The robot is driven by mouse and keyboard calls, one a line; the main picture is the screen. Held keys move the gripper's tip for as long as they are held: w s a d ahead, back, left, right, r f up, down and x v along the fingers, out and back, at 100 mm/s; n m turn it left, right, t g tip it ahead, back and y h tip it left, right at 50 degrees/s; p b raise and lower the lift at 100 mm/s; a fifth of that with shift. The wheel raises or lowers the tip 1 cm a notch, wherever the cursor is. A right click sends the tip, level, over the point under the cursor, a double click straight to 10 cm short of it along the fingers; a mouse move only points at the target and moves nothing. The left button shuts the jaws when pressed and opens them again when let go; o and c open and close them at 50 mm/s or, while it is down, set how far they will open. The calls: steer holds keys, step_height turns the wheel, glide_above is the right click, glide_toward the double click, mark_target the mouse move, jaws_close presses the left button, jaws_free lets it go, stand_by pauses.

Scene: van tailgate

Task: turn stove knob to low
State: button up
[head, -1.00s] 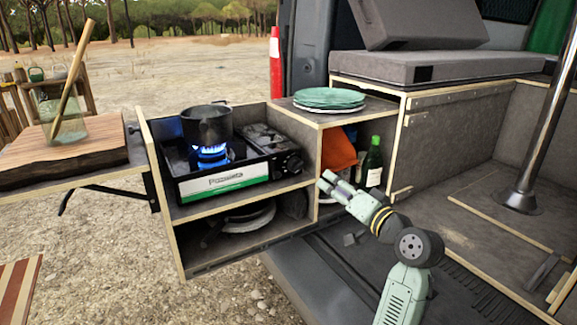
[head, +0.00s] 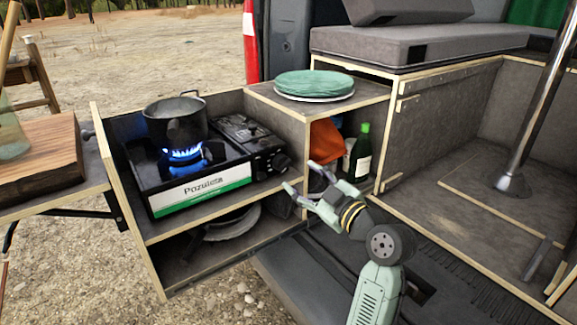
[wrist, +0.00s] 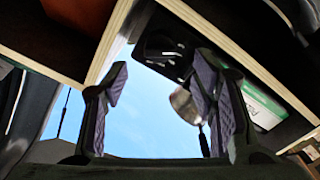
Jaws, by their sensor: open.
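The camping stove (head: 205,190) sits in the upper shelf of the pull-out unit, with a white and green label on its front. Its black knob (head: 279,161) is at the right end of the stove front. A blue flame (head: 184,154) burns under a dark pot (head: 176,120). My gripper (head: 302,176) is open and empty, just in front and to the right of the knob, apart from it. In the wrist view, my two fingers (wrist: 160,100) are spread. The stove's dark end (wrist: 160,47) shows beyond them; the knob's setting is too small to read.
Green plates (head: 314,84) sit on the counter right of the stove. A green bottle (head: 361,152) and an orange item (head: 330,148) stand in the cubby below. A wooden divider (head: 306,140) stands close to my gripper. A pan (head: 234,228) lies on the lower shelf.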

mark_target(287, 167)
steer(key=shift+p+x, duration=0.45)
steer(key=shift+x, duration=2.25)
steer(key=shift+c, duration=0.4)
steer(key=c, duration=1.1)
